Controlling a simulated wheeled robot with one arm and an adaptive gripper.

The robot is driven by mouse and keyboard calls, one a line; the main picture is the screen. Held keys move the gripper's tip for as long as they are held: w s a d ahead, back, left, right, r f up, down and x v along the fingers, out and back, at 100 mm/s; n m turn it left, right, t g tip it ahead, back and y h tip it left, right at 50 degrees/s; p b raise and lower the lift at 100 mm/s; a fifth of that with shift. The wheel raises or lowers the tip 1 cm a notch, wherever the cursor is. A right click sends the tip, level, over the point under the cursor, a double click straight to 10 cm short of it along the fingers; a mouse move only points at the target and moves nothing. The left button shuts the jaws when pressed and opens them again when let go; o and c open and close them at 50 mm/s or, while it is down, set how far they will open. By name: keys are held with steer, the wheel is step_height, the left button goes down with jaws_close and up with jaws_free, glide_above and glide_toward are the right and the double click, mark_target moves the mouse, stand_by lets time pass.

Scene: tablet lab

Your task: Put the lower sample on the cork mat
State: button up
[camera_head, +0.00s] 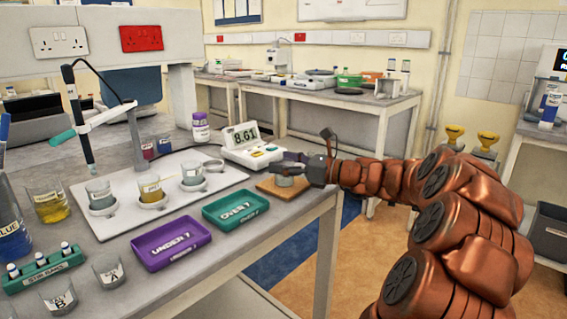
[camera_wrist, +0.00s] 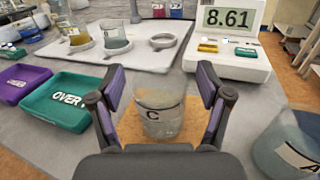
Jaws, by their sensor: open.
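The cork mat (camera_head: 265,187) lies near the right end of the bench and shows around a glass beaker in the wrist view (camera_wrist: 200,125). That beaker, marked C (camera_wrist: 158,112), appears to stand upright on the mat with cloudy contents. My gripper (camera_head: 299,174) is at the mat, its fingers (camera_wrist: 160,103) open on either side of beaker C, with gaps visible. In the head view, my gripper partly covers the beaker (camera_head: 286,181). Another beaker, marked A (camera_wrist: 292,145), stands at the right edge of the wrist view.
The meter (camera_head: 247,146) reads 8.61. Several beakers stand in the rings of a white board (camera_head: 122,224); one ring (camera_wrist: 163,41) is empty. A green OVER 7 tray (camera_head: 235,208) and a purple UNDER 7 tray (camera_head: 171,245) lie to the mat's left.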

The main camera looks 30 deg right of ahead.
steer(key=shift+s+d+r, duration=0.15)
steer(key=shift+s+r, duration=0.05)
steer(key=shift+s, duration=0.05)
steer(key=p+v, duration=0.1)
steer(key=v, duration=1)
steer(key=shift+s, duration=0.25)
